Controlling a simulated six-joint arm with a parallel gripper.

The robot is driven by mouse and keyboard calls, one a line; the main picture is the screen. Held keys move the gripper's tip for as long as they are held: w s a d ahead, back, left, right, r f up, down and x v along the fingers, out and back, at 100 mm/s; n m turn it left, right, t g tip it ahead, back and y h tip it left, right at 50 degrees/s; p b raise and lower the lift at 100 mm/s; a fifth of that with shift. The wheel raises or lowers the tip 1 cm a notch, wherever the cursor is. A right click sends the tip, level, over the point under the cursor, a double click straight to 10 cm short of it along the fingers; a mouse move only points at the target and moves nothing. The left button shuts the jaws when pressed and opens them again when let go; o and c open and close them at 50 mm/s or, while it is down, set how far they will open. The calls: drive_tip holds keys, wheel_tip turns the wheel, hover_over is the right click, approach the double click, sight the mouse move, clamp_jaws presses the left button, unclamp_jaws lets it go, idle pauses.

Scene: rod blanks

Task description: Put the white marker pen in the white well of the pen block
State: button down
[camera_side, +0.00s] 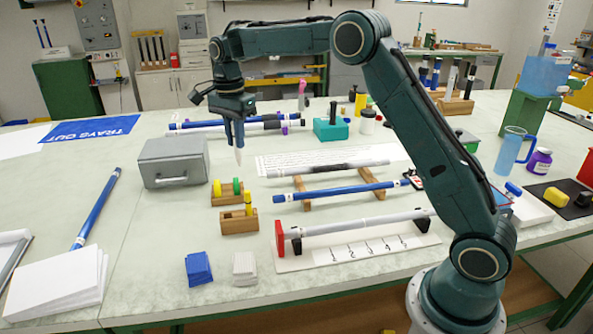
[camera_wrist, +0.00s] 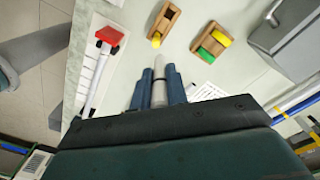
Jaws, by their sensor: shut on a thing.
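My gripper (camera_side: 237,143) is shut on a white marker pen (camera_side: 238,156), which hangs nearly upright above the bench. In the wrist view the pen (camera_wrist: 159,68) stands between the blue fingers (camera_wrist: 160,88); a dark band shows on it. Two small wooden blocks stand on the bench below the gripper. The farther block (camera_side: 228,200) holds a yellow and a green piece. The nearer block (camera_side: 238,226) holds one yellow piece. Both show in the wrist view, one with yellow and green (camera_wrist: 222,38), one with yellow (camera_wrist: 169,19). I cannot make out a white well in either.
A grey metal box (camera_side: 172,163) stands left of the blocks. To their right lie a blue rod (camera_side: 335,193) on wooden rests and a grey rod (camera_side: 355,225) with a red end stop (camera_side: 280,238). Blue (camera_side: 199,268) and white stacks (camera_side: 244,266) lie in front.

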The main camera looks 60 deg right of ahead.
drive_tip(key=w+a, duration=0.1)
drive_tip(key=a, duration=0.1)
drive_tip(key=w+a+r, duration=0.1)
drive_tip(key=a, duration=0.1)
drive_tip(key=shift+w, duration=0.4)
drive_tip(key=shift+f, duration=0.1)
wheel_tip(320, 180, down, 16)
drive_tip(key=shift+d, duration=0.1)
drive_tip(key=shift+f, duration=1.95)
drive_tip(key=shift+f, duration=0.15)
drive_tip(key=c, duration=1.4)
unclamp_jaws()
